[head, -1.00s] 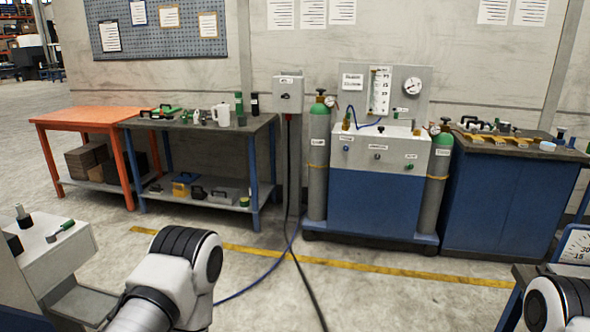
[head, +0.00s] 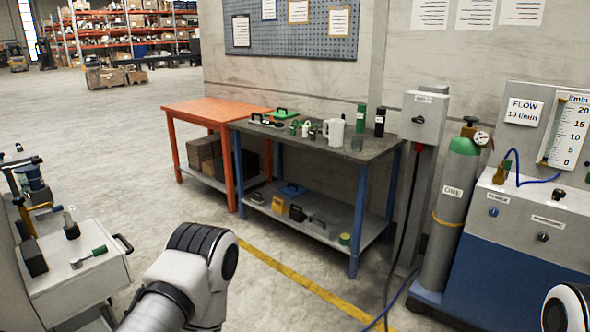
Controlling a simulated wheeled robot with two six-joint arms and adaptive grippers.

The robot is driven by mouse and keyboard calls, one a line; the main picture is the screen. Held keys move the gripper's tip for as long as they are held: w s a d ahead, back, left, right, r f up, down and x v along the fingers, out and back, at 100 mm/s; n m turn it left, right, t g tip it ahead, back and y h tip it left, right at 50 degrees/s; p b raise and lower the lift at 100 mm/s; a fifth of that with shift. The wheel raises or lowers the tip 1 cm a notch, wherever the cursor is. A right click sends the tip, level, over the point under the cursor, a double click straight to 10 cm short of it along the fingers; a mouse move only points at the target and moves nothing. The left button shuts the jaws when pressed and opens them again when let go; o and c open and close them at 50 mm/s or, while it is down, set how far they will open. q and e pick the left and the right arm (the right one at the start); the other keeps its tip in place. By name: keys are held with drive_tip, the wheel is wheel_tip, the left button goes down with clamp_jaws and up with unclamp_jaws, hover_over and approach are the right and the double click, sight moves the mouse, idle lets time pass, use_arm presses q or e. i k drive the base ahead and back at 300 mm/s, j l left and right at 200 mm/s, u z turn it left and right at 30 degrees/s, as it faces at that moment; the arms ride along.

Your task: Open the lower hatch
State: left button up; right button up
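I cannot make out a lower hatch in the head view. A white cabinet (head: 85,283) stands at the lower left, with a dark handle at its right edge and small tools on top; its front is mostly out of frame. Rounded white and black links of my own arms show at the bottom centre and in the lower right corner. Neither gripper is in view, so I cannot see what they hold.
An orange table (head: 205,106) adjoins a dark workbench (head: 268,132) against the wall. A green-topped cylinder (head: 453,205) stands by a blue and white gas unit (head: 510,258) at the right. Grey floor with a yellow line (head: 300,278) is open between cabinet and benches.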

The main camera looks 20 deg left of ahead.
sight(108, 304)
drive_tip(key=i+l+u, duration=0.1)
drive_tip(key=i+u, duration=0.3)
drive_tip(key=i+l+u, duration=0.15)
drive_tip(key=u, duration=0.3)
drive_tip(key=i+l+u, duration=0.2)
drive_tip(key=u, duration=0.2)
drive_tip(key=i+l+u, duration=0.2)
drive_tip(key=l+u, duration=0.25)
drive_tip(key=i+l+u, duration=0.1)
drive_tip(key=l+u, duration=0.7)
drive_tip(key=i+l, duration=0.25)
drive_tip(key=i+l+u, duration=0.15)
drive_tip(key=l, duration=0.3)
drive_tip(key=i+l, duration=0.25)
drive_tip(key=i, duration=0.15)
drive_tip(key=i+l+z, duration=0.15)
drive_tip(key=i, duration=0.3)
drive_tip(key=i+l, duration=0.3)
drive_tip(key=i+l+z, duration=0.1)
drive_tip(key=i, duration=0.45)
drive_tip(key=i+l, duration=0.3)
drive_tip(key=i, duration=0.15)
drive_tip(key=z, duration=0.05)
